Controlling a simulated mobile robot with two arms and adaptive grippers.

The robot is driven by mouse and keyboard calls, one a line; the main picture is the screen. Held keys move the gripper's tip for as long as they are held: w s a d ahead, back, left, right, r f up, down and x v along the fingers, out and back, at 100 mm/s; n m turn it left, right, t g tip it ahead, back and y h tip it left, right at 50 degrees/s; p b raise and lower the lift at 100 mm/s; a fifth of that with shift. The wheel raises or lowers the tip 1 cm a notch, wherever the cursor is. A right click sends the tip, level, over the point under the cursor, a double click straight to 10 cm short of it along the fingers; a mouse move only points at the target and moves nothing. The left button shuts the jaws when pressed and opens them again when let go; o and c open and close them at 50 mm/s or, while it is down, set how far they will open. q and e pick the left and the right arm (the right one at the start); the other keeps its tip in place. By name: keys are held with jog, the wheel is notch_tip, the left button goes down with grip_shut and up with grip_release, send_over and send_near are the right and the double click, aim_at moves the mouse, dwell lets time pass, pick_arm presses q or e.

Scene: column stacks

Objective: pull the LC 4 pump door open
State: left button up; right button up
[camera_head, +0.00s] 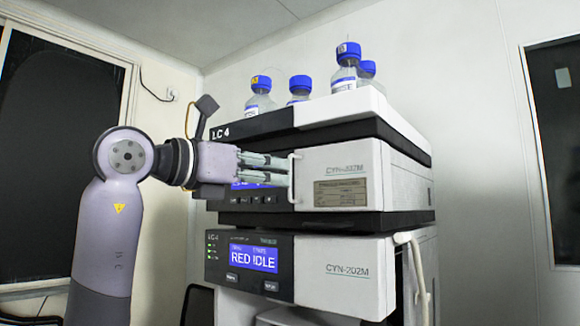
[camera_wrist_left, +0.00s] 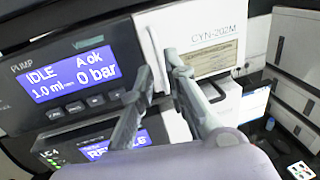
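The LC 4 pump is the upper unit of the stack, with a white door (camera_head: 338,170) marked CYN-202M. The door also shows in the left wrist view (camera_wrist_left: 212,38). A thin upright white handle (camera_head: 292,178) is at the door's left edge, beside the blue display (camera_wrist_left: 68,78), which reads IDLE. The door looks closed. My left gripper (camera_head: 288,170) reaches in from the left at the handle. In the left wrist view its fingers (camera_wrist_left: 160,66) are apart, on either side of the handle's line; contact is not clear. My right gripper is not in view.
Several blue-capped bottles (camera_head: 346,68) stand on top of the stack. A lower unit (camera_head: 345,270) showing RED IDLE sits beneath the pump, with a pale tube (camera_head: 412,250) at its right. Open space lies in front of the stack.

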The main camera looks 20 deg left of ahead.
aim_at(289, 195)
pick_arm(q)
jog(key=p+x, duration=0.1)
jog(key=x, duration=0.3)
jog(key=shift+w+d, duration=0.1)
jog(key=shift+w, duration=0.05)
jog(key=shift+c, duration=0.3)
grip_shut()
dwell(0.5)
